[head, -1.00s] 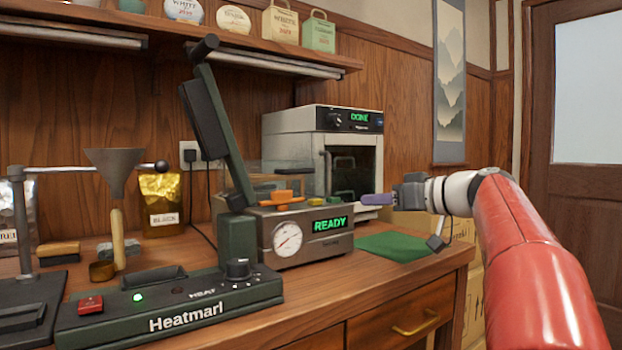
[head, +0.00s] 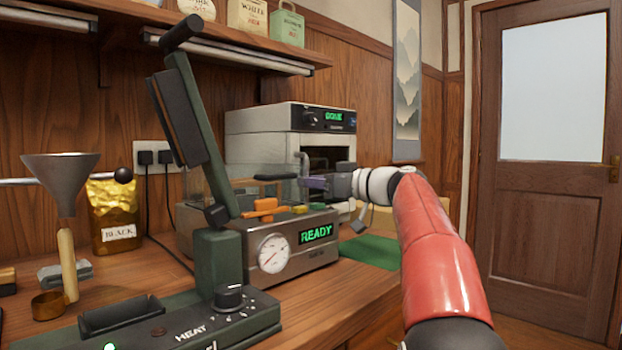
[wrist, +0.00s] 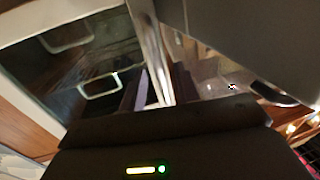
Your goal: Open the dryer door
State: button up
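The dryer (head: 265,121) is a pale box on the counter against the wall, with a green lit display on its dark top panel. Its dark glass door (head: 330,156) faces forward, and a metal upright handle (head: 303,160) stands at the left of the door. I cannot tell whether the door is ajar. My gripper (head: 315,183), with purple fingers, is at the lower part of the handle. In the wrist view, the dark glass (wrist: 75,75) fills the left, and a purple finger (wrist: 141,91) lies close beside a shiny upright bar. Finger spacing is hidden.
The sealing machine (head: 285,250), reading READY, stands in front of the dryer, with its clear lid close to my gripper. A green press with a raised arm (head: 190,130) is at the left. A green cloth (head: 372,250) lies right of the machine.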

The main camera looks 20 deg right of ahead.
jog(key=shift+w+a, duration=0.25)
jog(key=shift+w, duration=0.1)
grip_shut()
jog(key=shift+d, duration=0.1)
